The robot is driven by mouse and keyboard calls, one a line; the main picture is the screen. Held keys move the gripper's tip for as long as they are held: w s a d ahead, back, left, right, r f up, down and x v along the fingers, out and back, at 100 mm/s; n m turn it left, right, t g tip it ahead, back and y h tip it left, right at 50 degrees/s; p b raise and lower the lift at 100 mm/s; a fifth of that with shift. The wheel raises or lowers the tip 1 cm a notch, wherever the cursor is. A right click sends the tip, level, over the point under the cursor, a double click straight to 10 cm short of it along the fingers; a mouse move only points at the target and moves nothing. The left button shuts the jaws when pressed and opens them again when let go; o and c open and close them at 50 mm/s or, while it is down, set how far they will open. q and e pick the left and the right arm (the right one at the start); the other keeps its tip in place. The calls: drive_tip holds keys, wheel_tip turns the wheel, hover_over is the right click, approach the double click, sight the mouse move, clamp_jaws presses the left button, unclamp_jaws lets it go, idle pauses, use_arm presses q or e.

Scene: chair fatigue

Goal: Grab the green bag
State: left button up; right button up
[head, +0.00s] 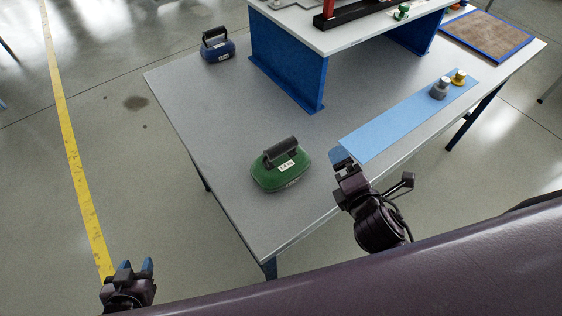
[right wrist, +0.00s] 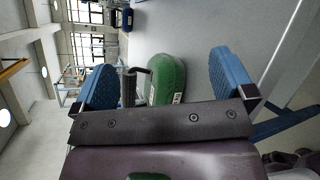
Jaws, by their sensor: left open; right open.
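The green bag (head: 270,178) is a rounded weight with a dark handle on top and a white label. It sits on the grey table near its front edge. In the right wrist view the green bag (right wrist: 172,75) shows ahead, between the two spread blue fingers. My right gripper (head: 342,156) is open and empty, to the right of the bag and apart from it, at the table's front edge. My left gripper (head: 136,266) is open and empty at the lower left, off the table and over the floor.
A similar blue bag (head: 218,52) stands at the table's far left. A raised white shelf with blue legs (head: 288,80) stands behind. A light blue strip (head: 400,122) holds a grey weight (head: 440,88) and a yellow one (head: 459,78). The table (head: 215,130) is clear left of the green bag.

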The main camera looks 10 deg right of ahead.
sight(283, 148)
drive_tip(key=w+a+n+y, duration=0.1)
drive_tip(key=a+n+y, duration=0.1)
drive_tip(key=n, duration=0.4)
drive_tip(key=w+a+r+n+t+y+p, duration=0.1)
drive_tip(key=w+a+n+y, duration=0.1)
drive_tip(key=a+n, duration=0.3)
drive_tip(key=w+a+n+y, duration=0.2)
drive_tip(key=a+n+y, duration=0.1)
drive_tip(key=n, duration=0.3)
drive_tip(key=shift+a+r+n+t+y, duration=0.3)
drive_tip(key=shift+a+r+n+t, duration=0.1)
drive_tip(key=shift+a, duration=0.15)
drive_tip(key=shift+x, duration=0.75)
drive_tip(key=shift+f+p+x, duration=0.15)
drive_tip(key=shift+p+x, duration=0.1)
drive_tip(key=shift+x, duration=0.9)
drive_tip(key=shift+f+p+x, duration=0.15)
drive_tip(key=shift+p+x, duration=0.1)
drive_tip(key=shift+x, duration=0.85)
use_arm(q)
wheel_tip(283, 148, up, 2)
drive_tip(key=shift+w+r, duration=0.1)
use_arm(e)
drive_tip(key=shift+a, duration=0.1)
drive_tip(key=shift+c, duration=0.3)
drive_tip(key=c, duration=1.7)
drive_tip(key=shift+o, duration=0.2)
drive_tip(key=shift+r, duration=0.15)
